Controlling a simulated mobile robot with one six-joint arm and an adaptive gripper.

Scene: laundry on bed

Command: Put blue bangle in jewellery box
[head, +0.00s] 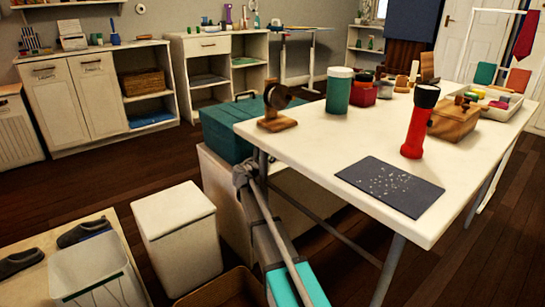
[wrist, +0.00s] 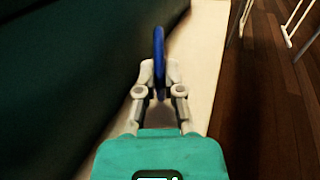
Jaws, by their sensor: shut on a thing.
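The blue bangle (wrist: 159,48) is held upright and edge-on between the fingertips of my gripper (wrist: 159,85) in the wrist view. My gripper is shut on its near end. In the head view my gripper (head: 243,172) is low, beside the table's left end and just below the teal chest; the bangle cannot be made out there. A brown wooden box (head: 452,123) stands at the right of the white table, behind the red torch. I cannot tell for sure whether it is the jewellery box.
The teal chest (head: 226,122) sits on a pale cabinet beside the white table (head: 300,143). The table holds a red torch (head: 417,122), a dark mat (head: 390,184), a green jar (head: 338,92) and a wooden stand (head: 276,122). A white bin (head: 178,240) stands at lower left.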

